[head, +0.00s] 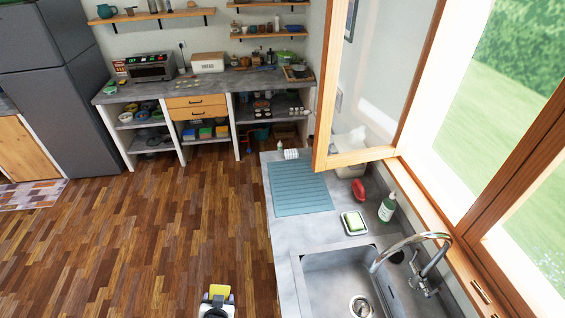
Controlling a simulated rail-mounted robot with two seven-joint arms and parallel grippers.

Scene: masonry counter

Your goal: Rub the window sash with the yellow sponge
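The window sash (352,158) is a wood-framed glass pane that stands swung open into the room, above the far end of the sink counter. A gripper, which I take for my left (217,297), shows at the bottom edge, over the wooden floor and left of the counter. It appears shut on the yellow sponge (220,290), whose yellow face shows between its dark fingers. The sponge is well apart from the sash. The rest of this arm is below the picture. My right gripper is not in view.

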